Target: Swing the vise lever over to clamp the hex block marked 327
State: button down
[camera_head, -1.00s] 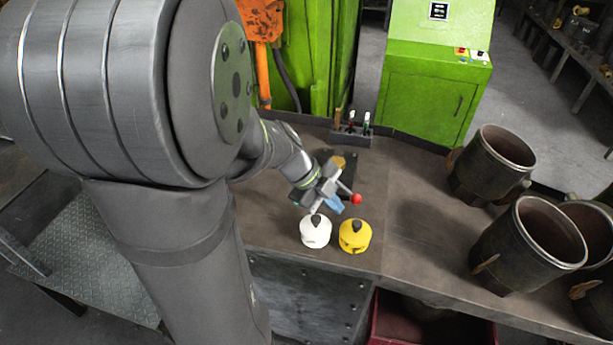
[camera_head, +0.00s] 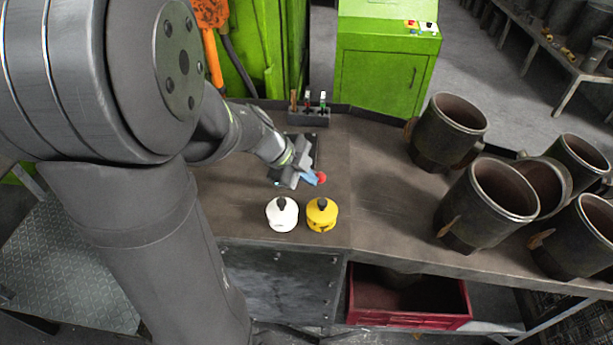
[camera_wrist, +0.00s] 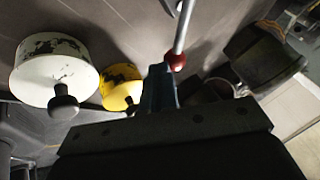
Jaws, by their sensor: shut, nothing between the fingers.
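The vise lever shows in the wrist view as a bright metal rod (camera_wrist: 184,28) ending in a red ball (camera_wrist: 175,60). The ball also shows in the head view (camera_head: 321,177). My gripper (camera_head: 311,178) is shut and empty, its blue fingertips right beside the ball; I cannot tell whether they touch. The fingers also show in the wrist view (camera_wrist: 160,82), just below the ball. The vise sits on a dark plate (camera_head: 316,148) and is mostly hidden by my wrist. The hex block and its marking 327 cannot be made out now.
A white round pot (camera_head: 281,216) and a yellow one (camera_head: 321,217), both with black knobs, stand in front of the vise. A small tool rack (camera_head: 309,117) is behind it. Large dark cylinders (camera_head: 447,135) stand on the right. The bench between is clear.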

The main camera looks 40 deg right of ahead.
jog(key=shift+s+d+n+t, duration=0.15)
jog(key=shift+d+n+t, duration=0.35)
jog(key=shift+n, duration=0.4)
jog(key=shift+d, duration=0.6)
jog(key=shift+s+d+n, duration=0.1)
jog(key=shift+d+n, duration=0.2)
jog(key=shift+n, duration=0.2)
jog(key=d+n, duration=0.1)
jog(key=n+t, duration=0.1)
jog(key=d+n+t, duration=0.1)
jog(key=shift+w+d, duration=0.25)
jog(key=shift+d, duration=0.1)
jog(key=shift+w+d+t, duration=0.3)
jog(key=shift+w+d, duration=0.2)
jog(key=shift+d, duration=0.4)
jog(key=shift+w+d, duration=0.65)
jog(key=shift+d, duration=0.2)
jog(key=shift+w+d, duration=0.5)
jog(key=shift+w, duration=0.15)
jog(key=shift+w+d, duration=0.45)
jog(key=shift+w, duration=0.3)
